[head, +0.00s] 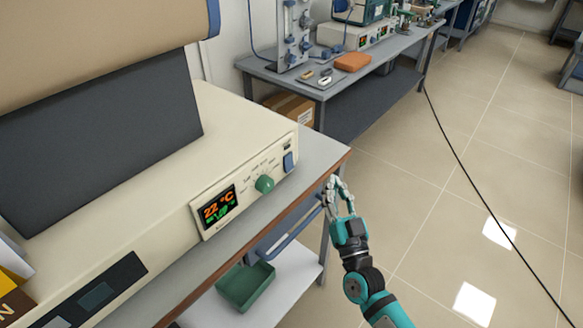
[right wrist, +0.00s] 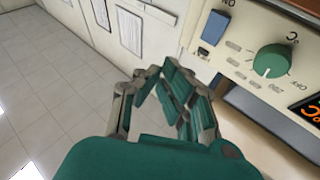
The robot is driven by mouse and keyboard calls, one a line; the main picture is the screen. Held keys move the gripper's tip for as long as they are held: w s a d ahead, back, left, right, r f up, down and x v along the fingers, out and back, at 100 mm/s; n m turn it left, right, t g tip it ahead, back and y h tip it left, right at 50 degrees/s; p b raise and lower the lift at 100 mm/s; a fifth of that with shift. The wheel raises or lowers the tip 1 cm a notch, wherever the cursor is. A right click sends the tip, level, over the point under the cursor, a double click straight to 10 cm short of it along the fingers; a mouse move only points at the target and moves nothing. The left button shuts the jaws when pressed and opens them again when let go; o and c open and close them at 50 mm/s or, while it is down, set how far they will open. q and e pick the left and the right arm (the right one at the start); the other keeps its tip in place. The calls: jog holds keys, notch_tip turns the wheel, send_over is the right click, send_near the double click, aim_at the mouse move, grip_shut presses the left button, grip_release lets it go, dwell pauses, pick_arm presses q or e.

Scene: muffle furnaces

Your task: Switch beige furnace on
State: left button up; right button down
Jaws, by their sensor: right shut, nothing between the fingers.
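The beige furnace (head: 140,165) stands on a bench at the left of the head view. Its front panel has a lit display (head: 218,206) reading 22 °C, a green knob (head: 264,184) and a blue rocker switch (head: 288,162). The right wrist view shows the switch (right wrist: 215,27), with "ON" lettering by it, and the knob (right wrist: 271,61), upside down. My right gripper (head: 337,184) is shut and empty, in front of the panel and to the right of the switch, apart from it. Its fingers (right wrist: 160,72) also show in the wrist view. My left gripper is out of view.
The bench edge (head: 325,165) runs below the panel, with a blue handle bar (head: 290,236) and a green tray (head: 246,286) lower down. Another grey bench (head: 330,91) with equipment stands behind. A black cable (head: 470,180) crosses the open tiled floor.

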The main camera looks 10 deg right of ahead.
aim_at(289, 162)
jog(key=shift+w+a+f+b, duration=0.2)
jog(key=shift+w+a+b, duration=0.3)
jog(key=shift+w+a, duration=0.55)
jog(key=shift+w+a+f+b, duration=0.2)
jog(key=shift+w+a+b, duration=0.45)
jog(key=shift+w, duration=0.65)
jog(key=shift+w+a+f+b, duration=0.2)
jog(key=shift+w+a+b, duration=0.2)
jog(key=shift+w+a, duration=0.7)
jog(key=shift+w, duration=0.1)
jog(key=shift+w+a, duration=0.15)
jog(key=shift+w, duration=0.1)
jog(key=shift+w+a, duration=0.2)
jog(key=shift+w, duration=0.05)
jog(key=shift+s+d, duration=0.1)
jog(key=shift+s+d+p, duration=0.4)
jog(key=shift+s, duration=0.15)
